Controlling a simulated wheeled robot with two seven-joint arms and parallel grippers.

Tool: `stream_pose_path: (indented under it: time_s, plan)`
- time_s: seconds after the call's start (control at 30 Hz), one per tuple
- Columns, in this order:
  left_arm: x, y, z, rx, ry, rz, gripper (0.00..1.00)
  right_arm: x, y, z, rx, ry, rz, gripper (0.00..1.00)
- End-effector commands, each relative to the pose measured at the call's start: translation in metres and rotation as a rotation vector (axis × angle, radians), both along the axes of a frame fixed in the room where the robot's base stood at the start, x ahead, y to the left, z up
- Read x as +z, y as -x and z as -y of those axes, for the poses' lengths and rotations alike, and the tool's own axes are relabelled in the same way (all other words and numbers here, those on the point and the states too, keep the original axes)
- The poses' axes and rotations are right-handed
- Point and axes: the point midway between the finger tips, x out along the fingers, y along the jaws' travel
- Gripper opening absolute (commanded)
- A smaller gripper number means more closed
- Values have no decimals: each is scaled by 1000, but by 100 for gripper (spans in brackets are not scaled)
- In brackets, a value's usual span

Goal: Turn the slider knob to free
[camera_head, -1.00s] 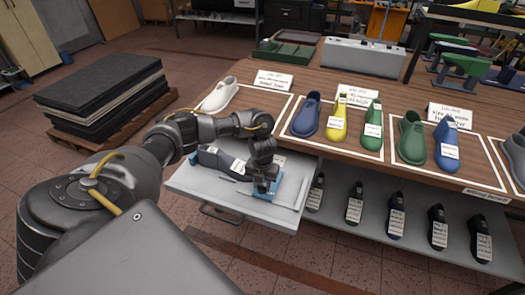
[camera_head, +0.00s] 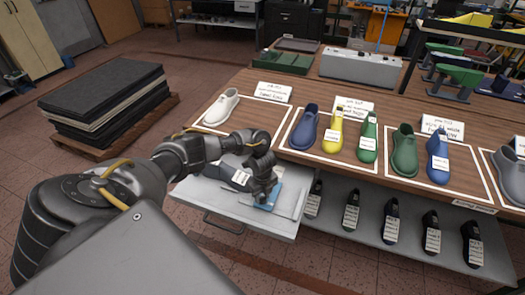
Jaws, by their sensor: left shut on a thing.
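A blue device (camera_head: 270,202) lies in the pulled-out grey drawer (camera_head: 225,207) below the table edge. My left gripper (camera_head: 262,199) points down onto it and is shut on a part of it. The fingers and wrist cover that part, so the slider knob and its setting cannot be made out. A dark shoe last (camera_head: 238,178) with a pale label lies in the drawer behind and left of the gripper, partly hidden by my arm. My right gripper is out of view.
The table above carries a white last (camera_head: 221,108), a blue last (camera_head: 304,128), a yellow last (camera_head: 333,130) and several others in white-outlined areas. Dark labelled lasts stand on the grey shelf (camera_head: 375,223) right of the drawer. A stack of dark sheets (camera_head: 105,100) stands at left.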

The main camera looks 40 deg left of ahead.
Motion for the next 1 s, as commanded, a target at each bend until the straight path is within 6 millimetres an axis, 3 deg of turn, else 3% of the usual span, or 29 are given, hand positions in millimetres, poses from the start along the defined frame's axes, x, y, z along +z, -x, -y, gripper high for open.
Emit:
stream_pose_path:
  time_s: [0.1,0.5,1.0]
  plan:
    - [4,1,1,110,2,-2,12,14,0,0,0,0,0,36]
    - [3,0,0,445,0,-1,12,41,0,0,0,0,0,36]
    - [1,0,0,631,0,0,12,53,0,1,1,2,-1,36]
